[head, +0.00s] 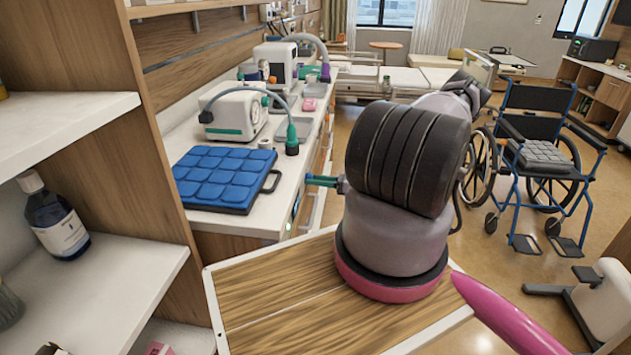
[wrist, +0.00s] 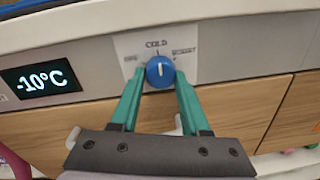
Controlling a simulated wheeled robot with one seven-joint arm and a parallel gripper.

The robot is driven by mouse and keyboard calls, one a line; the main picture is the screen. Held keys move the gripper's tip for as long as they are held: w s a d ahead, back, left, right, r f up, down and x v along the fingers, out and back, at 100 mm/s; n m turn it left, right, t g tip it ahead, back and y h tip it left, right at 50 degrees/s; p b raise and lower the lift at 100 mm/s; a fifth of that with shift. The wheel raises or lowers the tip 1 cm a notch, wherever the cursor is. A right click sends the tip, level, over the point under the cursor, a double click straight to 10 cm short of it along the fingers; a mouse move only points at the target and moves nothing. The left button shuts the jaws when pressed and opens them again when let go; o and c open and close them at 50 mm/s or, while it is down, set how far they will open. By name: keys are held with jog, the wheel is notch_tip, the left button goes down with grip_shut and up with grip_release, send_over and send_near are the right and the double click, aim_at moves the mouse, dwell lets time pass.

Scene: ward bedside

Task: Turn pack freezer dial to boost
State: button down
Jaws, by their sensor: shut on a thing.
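The pack freezer dial (wrist: 160,72) is a round blue knob with a white pointer line. It sits on a pale label plate in the wrist view. The plate reads COLD at the top, BOOST at the right and what looks like OFF at the left. The pointer stands about upright, towards COLD. My gripper (wrist: 160,80) has its green fingers on either side of the knob, shut on it. In the head view my gripper (head: 308,181) reaches the counter's front, where the dial is hidden. A lit display (wrist: 41,80) left of the dial reads -10°C.
A blue padded pack (head: 222,176) lies on the counter (head: 255,222) above the front panel. A white device with a hose (head: 232,112) stands behind it. Wooden drawer fronts (wrist: 240,108) lie below the dial. A wheelchair (head: 545,150) stands at right.

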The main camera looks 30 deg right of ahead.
jog(key=m, duration=0.5)
jog(key=shift+r+m, duration=0.1)
jog(key=shift+m, duration=0.2)
jog(key=m, duration=0.5)
jog(key=shift+r+m+g, duration=0.1)
jog(key=shift+m+g, duration=0.2)
dwell(0.4)
jog(key=shift+c, duration=1.9)
grip_release()
jog(key=v, duration=1.1)
